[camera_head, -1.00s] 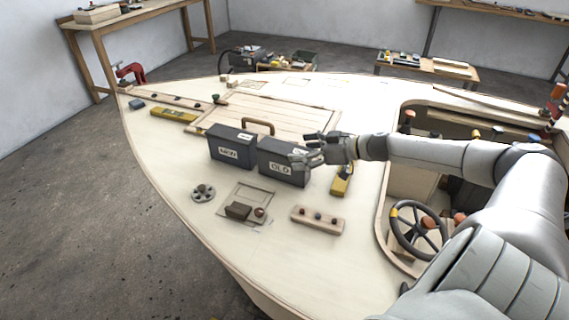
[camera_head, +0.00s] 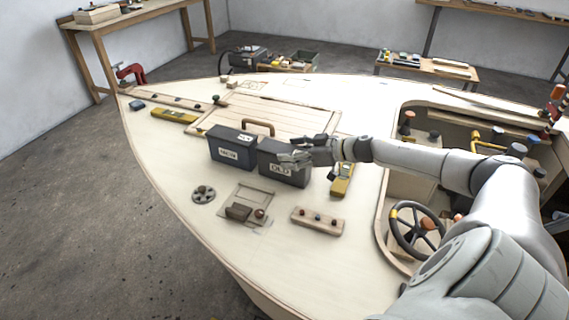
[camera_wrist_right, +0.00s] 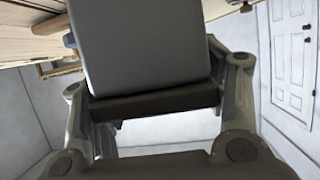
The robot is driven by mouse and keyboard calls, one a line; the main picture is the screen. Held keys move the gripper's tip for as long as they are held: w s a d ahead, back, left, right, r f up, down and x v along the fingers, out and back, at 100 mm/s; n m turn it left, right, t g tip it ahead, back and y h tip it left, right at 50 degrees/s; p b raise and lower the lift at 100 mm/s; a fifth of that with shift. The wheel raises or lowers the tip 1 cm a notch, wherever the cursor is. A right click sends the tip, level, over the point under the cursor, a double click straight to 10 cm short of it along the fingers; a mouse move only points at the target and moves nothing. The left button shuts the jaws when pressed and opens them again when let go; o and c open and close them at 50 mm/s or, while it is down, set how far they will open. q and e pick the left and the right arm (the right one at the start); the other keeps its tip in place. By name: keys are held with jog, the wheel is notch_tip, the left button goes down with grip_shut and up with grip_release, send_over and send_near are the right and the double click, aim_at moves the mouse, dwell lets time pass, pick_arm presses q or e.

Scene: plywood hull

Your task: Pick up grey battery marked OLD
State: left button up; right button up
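The grey battery marked OLD (camera_head: 285,172) stands upright on the pale plywood deck, its label facing the front. My right gripper (camera_head: 290,150) reaches in from the right at its top, with one finger toward the back and one across the front upper part. In the right wrist view, a plain grey box face (camera_wrist_right: 145,45), which looks like this battery, fills the space between the two spread fingers. The fingers look open around it; firm contact cannot be made out. My left gripper is not in view.
A yellow tool (camera_head: 342,180) lies right of the OLD battery. A wooden strip with knobs (camera_head: 317,221), a panel with a brown block (camera_head: 238,212) and a round grey part (camera_head: 203,194) lie in front. A handled hatch (camera_head: 258,122) is behind. The steering wheel (camera_head: 417,230) is at right.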

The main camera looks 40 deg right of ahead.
grip_shut()
jog(key=shift+r, duration=0.1)
